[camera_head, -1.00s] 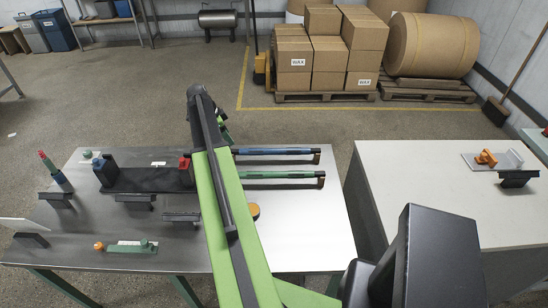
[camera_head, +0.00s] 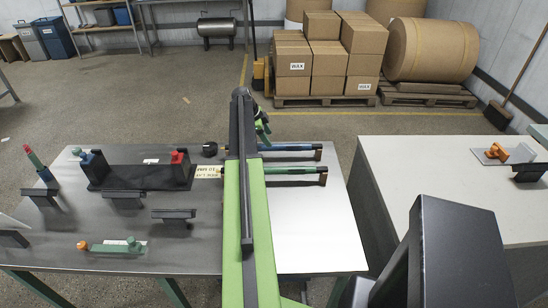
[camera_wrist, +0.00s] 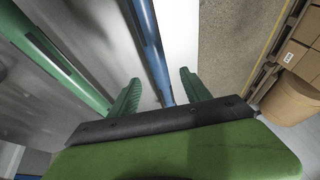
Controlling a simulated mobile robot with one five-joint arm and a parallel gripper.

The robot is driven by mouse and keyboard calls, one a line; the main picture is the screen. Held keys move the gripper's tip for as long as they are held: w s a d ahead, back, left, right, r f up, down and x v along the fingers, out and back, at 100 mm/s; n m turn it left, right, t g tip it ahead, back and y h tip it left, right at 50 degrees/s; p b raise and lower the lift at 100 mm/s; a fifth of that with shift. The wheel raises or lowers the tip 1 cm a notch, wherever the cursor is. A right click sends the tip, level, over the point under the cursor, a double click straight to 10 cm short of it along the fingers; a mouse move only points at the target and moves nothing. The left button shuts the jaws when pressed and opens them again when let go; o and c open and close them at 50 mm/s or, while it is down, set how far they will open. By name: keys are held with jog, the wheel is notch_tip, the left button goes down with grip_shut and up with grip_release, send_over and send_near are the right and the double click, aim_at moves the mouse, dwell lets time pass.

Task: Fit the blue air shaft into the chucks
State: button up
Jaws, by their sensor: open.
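The blue air shaft (camera_head: 297,147) lies left to right at the back of the table, parallel to a green shaft (camera_head: 290,170) in front of it. My arm hides part of both. A black stand to the left carries a blue chuck (camera_head: 97,165) and a red chuck (camera_head: 180,166), with an open gap between them. My gripper's green fingers (camera_wrist: 160,78) are open in the wrist view. The blue shaft (camera_wrist: 151,42) shows between them, and the green shaft (camera_wrist: 65,62) is outside the left finger. I cannot tell whether the fingers touch the blue shaft.
Black rests (camera_head: 174,214) stand on the steel table (camera_head: 60,240). A red-tipped tool (camera_head: 38,162) and a green block with an orange knob (camera_head: 118,246) are at left. A yellowish label (camera_head: 208,171) lies by my arm. A pale bench (camera_head: 430,180) is to the right.

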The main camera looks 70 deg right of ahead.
aim_at(274, 147)
jog(key=shift+x, duration=0.85)
jog(key=b+x, duration=0.5)
jog(key=shift+a+f, duration=0.1)
grip_shut()
dwell(0.6)
